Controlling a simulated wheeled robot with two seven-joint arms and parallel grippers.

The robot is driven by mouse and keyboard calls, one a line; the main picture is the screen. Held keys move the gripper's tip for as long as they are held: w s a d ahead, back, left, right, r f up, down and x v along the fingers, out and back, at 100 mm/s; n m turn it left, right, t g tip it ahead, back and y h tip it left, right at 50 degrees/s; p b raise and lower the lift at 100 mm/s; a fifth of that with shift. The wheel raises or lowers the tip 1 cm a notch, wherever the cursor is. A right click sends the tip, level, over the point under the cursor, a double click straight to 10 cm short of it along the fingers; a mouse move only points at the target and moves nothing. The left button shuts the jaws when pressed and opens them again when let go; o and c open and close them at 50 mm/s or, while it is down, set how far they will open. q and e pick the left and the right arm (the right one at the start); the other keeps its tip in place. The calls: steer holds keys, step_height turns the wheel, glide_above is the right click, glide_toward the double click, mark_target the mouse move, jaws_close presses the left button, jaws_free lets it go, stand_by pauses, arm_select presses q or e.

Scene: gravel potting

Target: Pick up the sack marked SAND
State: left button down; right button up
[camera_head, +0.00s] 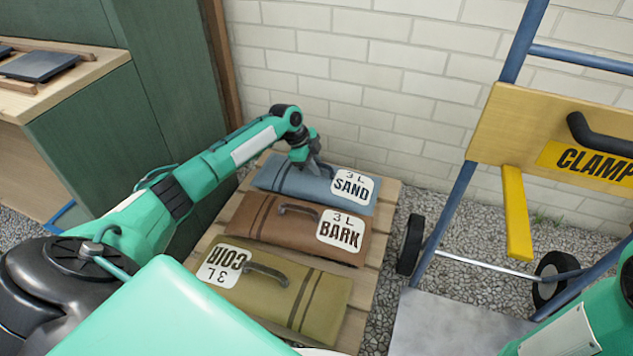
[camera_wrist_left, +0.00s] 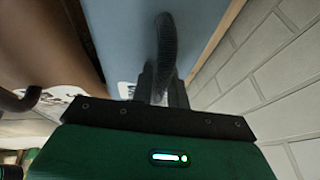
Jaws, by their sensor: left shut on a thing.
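The blue-grey SAND sack (camera_head: 292,181) lies at the far end of the wooden pallet, against the brick wall, its label at the right. My left gripper (camera_head: 313,168) is over the middle of this sack, shut on its dark handle. In the left wrist view the fingers (camera_wrist_left: 160,88) close around the handle (camera_wrist_left: 165,45), with the blue sack (camera_wrist_left: 120,35) behind it. The sack seems to rest on the pallet; its underside is hidden. My right gripper is not in view; only part of my right arm shows at the lower right.
The brown BARK sack (camera_head: 275,228) lies close in front of the SAND sack, then the olive COIR sack (camera_head: 325,300), its label upside down. They share the pallet (camera_head: 383,215). A hand truck with a yellow CLAMP board (camera_head: 510,120) stands right. A green cabinet (camera_head: 100,120) is left.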

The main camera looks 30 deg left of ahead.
arm_select(q)
steer(key=shift+w+r, duration=0.1)
steer(key=shift+r, duration=0.1)
